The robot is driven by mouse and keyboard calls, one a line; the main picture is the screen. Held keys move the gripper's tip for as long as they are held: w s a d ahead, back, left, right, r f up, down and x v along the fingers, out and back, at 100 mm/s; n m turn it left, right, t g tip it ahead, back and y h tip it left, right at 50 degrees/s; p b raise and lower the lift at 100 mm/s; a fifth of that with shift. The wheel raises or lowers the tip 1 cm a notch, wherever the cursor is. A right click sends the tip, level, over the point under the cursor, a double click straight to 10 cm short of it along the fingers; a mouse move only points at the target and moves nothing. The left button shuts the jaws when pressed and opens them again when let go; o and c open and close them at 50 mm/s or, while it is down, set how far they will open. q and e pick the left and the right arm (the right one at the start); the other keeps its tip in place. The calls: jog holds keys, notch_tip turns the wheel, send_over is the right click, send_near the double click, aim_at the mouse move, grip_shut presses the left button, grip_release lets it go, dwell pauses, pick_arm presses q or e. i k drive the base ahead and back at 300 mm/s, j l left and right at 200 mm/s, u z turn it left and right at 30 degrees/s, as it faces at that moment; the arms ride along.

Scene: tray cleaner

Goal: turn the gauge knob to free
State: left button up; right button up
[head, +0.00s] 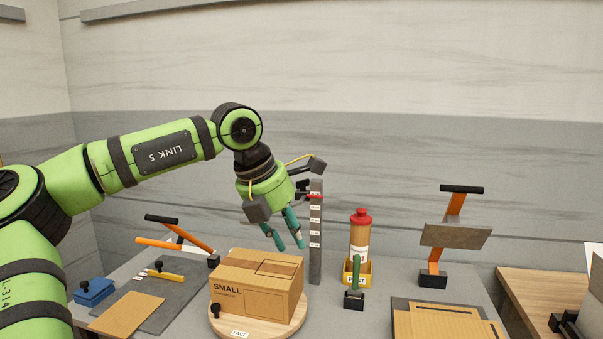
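My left gripper (290,246) points down just above the back right of the cardboard box, left of the grey post. Its two teal fingers are apart, with nothing seen between them. A tall grey post (316,255) with white labels and a red marker (314,195) stands behind the box; the gripper's body is close to its upper part. A yellow bar (167,276) with a small black knob (158,265) lies on the left, with small white labels beside it. I cannot tell which of these is the gauge, nor read the knob's setting. My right gripper is not in view.
A cardboard box (253,289) marked SMALL sits on a round wooden turntable (292,324). Orange-handled tools stand left (158,243) and right (452,215). A red-capped bottle (359,240) stands in a yellow holder (364,274).

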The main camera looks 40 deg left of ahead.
aim_at(302, 185)
jog(key=i+j, duration=0.4)
jog(key=j, duration=0.15)
jog(key=i+j, duration=0.45)
jog(key=j, duration=0.15)
jog(key=i+j, duration=0.4)
jog(key=j, duration=0.15)
